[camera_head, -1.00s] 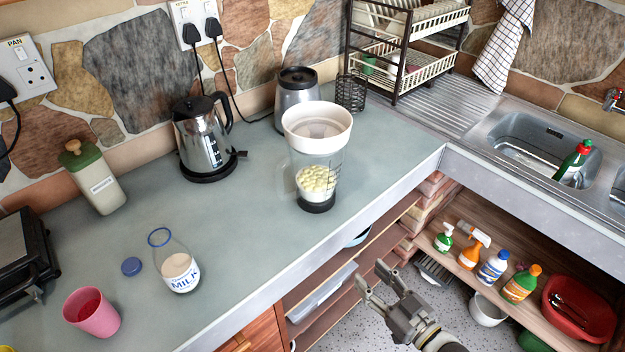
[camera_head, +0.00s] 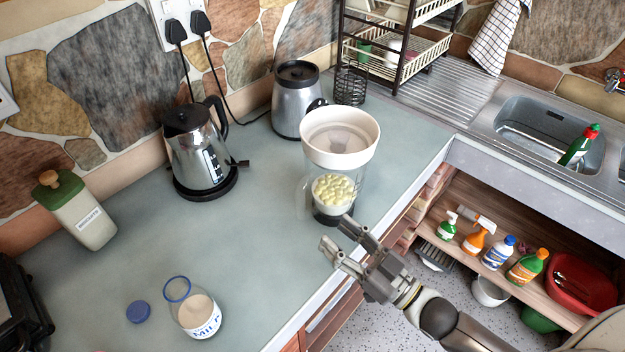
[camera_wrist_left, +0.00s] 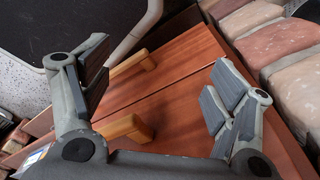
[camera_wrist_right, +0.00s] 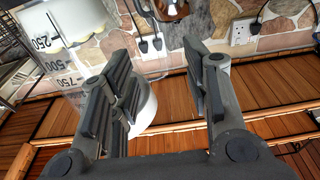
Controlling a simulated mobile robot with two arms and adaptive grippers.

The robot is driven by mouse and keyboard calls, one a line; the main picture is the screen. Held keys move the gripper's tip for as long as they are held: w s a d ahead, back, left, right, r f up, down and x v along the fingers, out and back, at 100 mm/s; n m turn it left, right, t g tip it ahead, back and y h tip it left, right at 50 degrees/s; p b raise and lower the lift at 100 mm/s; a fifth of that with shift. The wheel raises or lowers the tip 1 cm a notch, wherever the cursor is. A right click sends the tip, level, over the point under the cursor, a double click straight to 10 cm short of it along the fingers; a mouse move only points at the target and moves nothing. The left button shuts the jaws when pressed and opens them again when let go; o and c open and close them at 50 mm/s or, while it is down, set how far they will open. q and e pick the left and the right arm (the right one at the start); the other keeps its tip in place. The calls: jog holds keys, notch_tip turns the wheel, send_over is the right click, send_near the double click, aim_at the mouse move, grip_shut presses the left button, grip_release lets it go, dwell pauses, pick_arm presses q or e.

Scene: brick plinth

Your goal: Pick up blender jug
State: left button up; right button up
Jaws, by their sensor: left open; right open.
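The blender jug (camera_head: 335,170) stands upright on the worktop near its front edge. It is clear, with a wide white top and pale pieces inside at the bottom. My right gripper (camera_head: 338,235) is open, just in front of the jug's base in the head view, and no grip on it shows. In the right wrist view the jug's marked wall (camera_wrist_right: 65,60) is at the upper left, beside the open fingers (camera_wrist_right: 160,58). A white rounded part is half hidden behind the left finger. My left gripper (camera_wrist_left: 155,90) is open and empty, facing wooden fronts with handles.
A kettle (camera_head: 197,155) and a steel appliance (camera_head: 296,105) stand behind the jug. A milk bottle (camera_head: 195,308), blue cap (camera_head: 138,312) and green-lidded canister (camera_head: 80,215) are to the left. The dish rack (camera_head: 400,50) and sink (camera_head: 550,130) are right. The middle worktop is clear.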

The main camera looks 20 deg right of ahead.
aim_at(301, 204)
jog(key=p+x, duration=0.1)
jog(key=x, duration=0.4)
jog(key=shift+w+a+r+p, duration=0.1)
jog(key=shift+w+r+p, duration=0.05)
jog(key=shift+w+p, duration=0.15)
jog(key=x, duration=0.1)
jog(key=p+x, duration=0.1)
jog(key=x, duration=0.1)
jog(key=p+x, duration=0.1)
jog(key=shift+w+a+r, duration=0.1)
jog(key=shift+r, duration=0.3)
jog(key=shift+w+a+f+p, duration=0.1)
jog(key=shift+w+a+p, duration=0.15)
jog(key=shift+w+p, duration=0.05)
pick_arm(q)
notch_tip(301, 204, up, 4)
jog(key=shift+r, duration=0.15)
